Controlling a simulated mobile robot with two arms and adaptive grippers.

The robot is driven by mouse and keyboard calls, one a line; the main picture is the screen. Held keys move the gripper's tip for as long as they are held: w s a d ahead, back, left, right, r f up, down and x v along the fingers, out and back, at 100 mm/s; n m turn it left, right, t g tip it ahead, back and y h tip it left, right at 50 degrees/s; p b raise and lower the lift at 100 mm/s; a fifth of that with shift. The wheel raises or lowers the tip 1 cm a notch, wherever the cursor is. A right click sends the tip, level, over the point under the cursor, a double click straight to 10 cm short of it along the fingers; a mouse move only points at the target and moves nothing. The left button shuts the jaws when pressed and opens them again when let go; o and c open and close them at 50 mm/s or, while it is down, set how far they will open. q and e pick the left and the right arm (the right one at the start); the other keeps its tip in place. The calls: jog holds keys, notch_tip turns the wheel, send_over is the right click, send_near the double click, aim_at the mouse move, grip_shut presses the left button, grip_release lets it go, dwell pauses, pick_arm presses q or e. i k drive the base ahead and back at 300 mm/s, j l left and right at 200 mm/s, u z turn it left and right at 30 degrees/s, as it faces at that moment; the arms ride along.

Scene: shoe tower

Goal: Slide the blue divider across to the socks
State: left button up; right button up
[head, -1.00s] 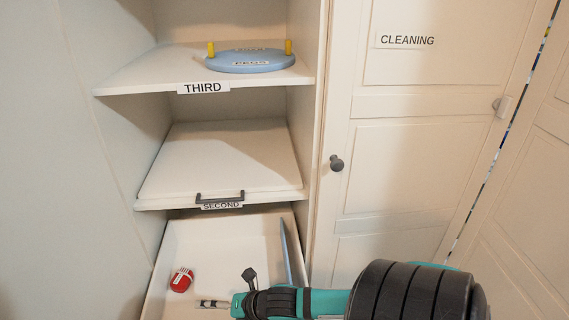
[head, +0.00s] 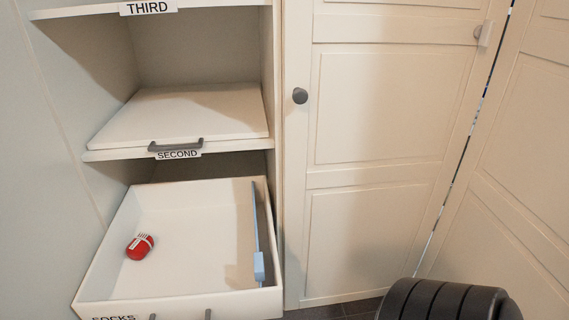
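The blue divider (head: 257,233) stands upright along the right side of the open white drawer (head: 160,298), with a lighter blue block (head: 259,268) at its near end. The socks, a red rolled bundle (head: 140,246) with white stripes, lie on the drawer floor towards the left. A wide bare stretch of floor separates the divider from the socks. Neither gripper is in view. Only a black ringed part of one of my arms shows at the bottom right, clear of the drawer.
A closed cabinet door with a round knob (head: 300,96) stands to the right.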

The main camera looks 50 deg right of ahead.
aim_at(260, 276)
jog(key=i+j+z, duration=0.1)
jog(key=z, duration=0.35)
jog(key=i+j+z, duration=0.1)
jog(key=z, duration=0.3)
jog(key=j+z, duration=0.15)
jog(key=z, duration=0.3)
jog(key=i+j+z, duration=0.1)
jog(key=z, duration=0.35)
jog(key=j, duration=0.1)
